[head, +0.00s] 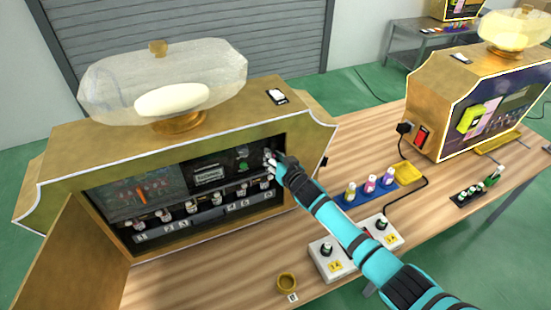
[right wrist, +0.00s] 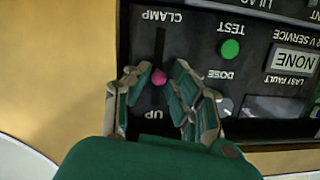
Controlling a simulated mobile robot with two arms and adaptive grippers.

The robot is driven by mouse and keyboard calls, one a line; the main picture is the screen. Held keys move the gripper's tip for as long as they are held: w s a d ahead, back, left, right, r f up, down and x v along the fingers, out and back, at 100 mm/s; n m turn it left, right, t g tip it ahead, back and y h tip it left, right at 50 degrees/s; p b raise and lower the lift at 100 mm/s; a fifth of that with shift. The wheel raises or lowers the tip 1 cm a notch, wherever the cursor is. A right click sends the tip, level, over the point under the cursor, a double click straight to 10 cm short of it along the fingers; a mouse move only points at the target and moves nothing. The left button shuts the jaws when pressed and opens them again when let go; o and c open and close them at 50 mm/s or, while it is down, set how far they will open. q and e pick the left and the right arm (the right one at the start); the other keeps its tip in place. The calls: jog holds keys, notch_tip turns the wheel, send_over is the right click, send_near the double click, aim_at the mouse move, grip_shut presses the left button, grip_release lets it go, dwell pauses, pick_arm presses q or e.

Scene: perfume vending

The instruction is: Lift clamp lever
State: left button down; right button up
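The clamp lever (right wrist: 159,77) shows in the right wrist view as a pink round knob in a dark vertical slot. The labels CLAMP and UP appear upside down at the slot's two ends. My right gripper (right wrist: 160,72) is open, with one finger on each side of the knob; gaps show between the fingers and the knob. In the head view my right gripper (head: 274,159) is at the right end of the machine's control panel (head: 208,174) and hides the lever there. My left gripper is not in view.
The golden vending machine (head: 70,155) has its front door (head: 75,255) open at the left. A second machine (head: 440,105) stands at the right.

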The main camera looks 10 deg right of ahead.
jog(key=v, duration=1.2)
